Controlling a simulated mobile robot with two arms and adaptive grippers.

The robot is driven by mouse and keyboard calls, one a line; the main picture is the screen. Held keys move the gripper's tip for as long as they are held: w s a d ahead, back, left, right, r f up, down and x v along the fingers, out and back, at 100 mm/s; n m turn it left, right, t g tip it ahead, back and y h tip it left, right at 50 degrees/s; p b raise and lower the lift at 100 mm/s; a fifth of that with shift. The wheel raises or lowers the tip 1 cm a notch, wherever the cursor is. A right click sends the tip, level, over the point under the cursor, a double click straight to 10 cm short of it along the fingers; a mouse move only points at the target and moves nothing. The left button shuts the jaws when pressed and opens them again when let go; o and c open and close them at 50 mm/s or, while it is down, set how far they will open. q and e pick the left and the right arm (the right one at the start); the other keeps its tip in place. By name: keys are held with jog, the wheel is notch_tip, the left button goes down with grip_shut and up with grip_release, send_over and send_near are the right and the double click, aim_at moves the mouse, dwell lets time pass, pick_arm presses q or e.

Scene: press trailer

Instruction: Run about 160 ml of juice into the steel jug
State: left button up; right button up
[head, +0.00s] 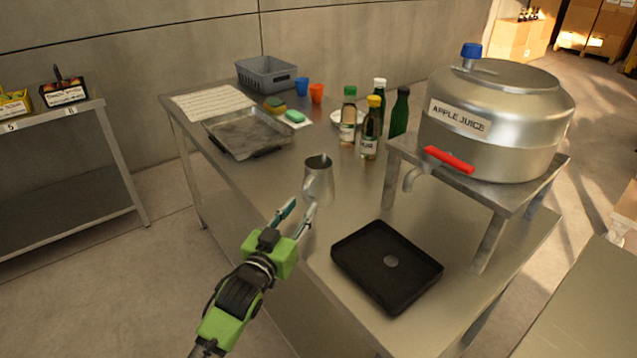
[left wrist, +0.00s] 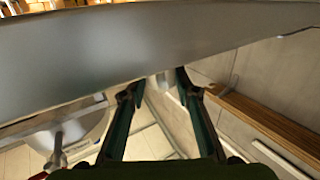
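The steel jug (head: 320,182) stands upright on the steel table, its handle towards my left gripper. My left gripper (head: 298,210) is open just in front of the handle; I cannot tell whether they touch. In the left wrist view the fingers (left wrist: 158,95) are apart, and a broad grey metal surface fills the top. The big steel vat (head: 520,125), labelled apple juice, sits on a stand at the right. The right gripper is out of view.
Several bottles (head: 370,130) stand behind the jug, left of the vat stand (head: 490,240). A metal tray (head: 245,150), a grey basket (head: 267,75) and blue and orange cups (head: 316,93) are farther back. Bare table lies between the jug and the black tray.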

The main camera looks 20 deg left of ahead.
aim_at(305, 189)
pick_arm(q)
jog(key=w, duration=0.3)
jog(key=shift+w+d+r+p, duration=0.2)
jog(key=shift+w+r+p, duration=0.1)
jog(key=shift+w, duration=0.1)
jog(key=shift+w+d+f, duration=0.1)
jog(key=shift+w+f, duration=0.05)
jog(key=shift+w, duration=0.4)
jog(key=shift+s, duration=0.1)
grip_shut()
jog(key=shift+r, duration=0.2)
jog(key=shift+r, duration=0.3)
notch_tip(305, 189, up, 2)
jog(key=shift+r, duration=0.15)
jog(key=s+a+r, duration=0.7)
jog(key=s+r, duration=0.3)
jog(key=s, duration=0.2)
jog(key=shift+b, duration=0.4)
